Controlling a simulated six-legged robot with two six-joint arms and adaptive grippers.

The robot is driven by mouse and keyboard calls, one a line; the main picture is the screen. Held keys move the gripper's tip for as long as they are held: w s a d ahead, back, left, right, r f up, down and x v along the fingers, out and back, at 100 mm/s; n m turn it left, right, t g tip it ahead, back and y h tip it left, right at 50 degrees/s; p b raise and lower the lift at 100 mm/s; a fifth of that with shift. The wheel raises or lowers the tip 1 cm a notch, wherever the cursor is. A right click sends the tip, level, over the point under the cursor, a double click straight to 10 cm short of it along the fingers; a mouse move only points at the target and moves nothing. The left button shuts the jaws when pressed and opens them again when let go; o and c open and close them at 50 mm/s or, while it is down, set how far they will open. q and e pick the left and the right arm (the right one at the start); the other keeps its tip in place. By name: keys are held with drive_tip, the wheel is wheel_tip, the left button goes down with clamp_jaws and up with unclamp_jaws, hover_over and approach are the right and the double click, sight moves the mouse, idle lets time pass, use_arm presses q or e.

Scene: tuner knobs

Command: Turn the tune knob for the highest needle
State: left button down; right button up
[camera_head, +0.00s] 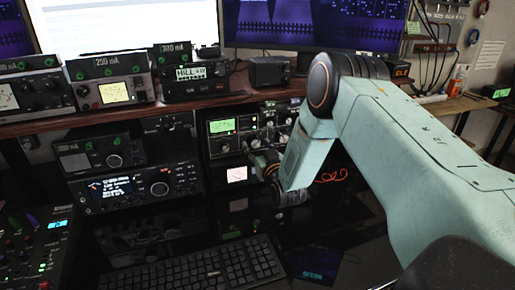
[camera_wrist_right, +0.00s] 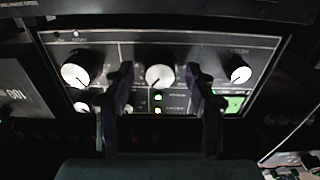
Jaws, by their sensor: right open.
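The tuner panel (camera_head: 222,126) has a green display and several knobs, and stands on the shelf under the desk top. In the right wrist view the panel appears turned over, with its green display (camera_wrist_right: 235,103) at lower right. My right gripper (camera_wrist_right: 160,78) is open, with one finger on each side of the middle knob (camera_wrist_right: 160,75). Gaps show between knob and fingers; contact depth is unclear. I cannot read which knob is marked tune. A small lit meter (camera_head: 237,174) is below the panel; its needle is too small to read. My left gripper is not in view.
Other knobs, left (camera_wrist_right: 75,75) and right (camera_wrist_right: 239,72), flank the fingers. A radio (camera_head: 137,188) stands left of the panel. Meter boxes (camera_head: 113,92) line the desk top (camera_head: 60,125). A keyboard (camera_head: 200,272) lies below. My right arm covers much of the right side.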

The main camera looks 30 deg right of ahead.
drive_tip(key=shift+c, duration=0.4)
drive_tip(key=c, duration=1.1)
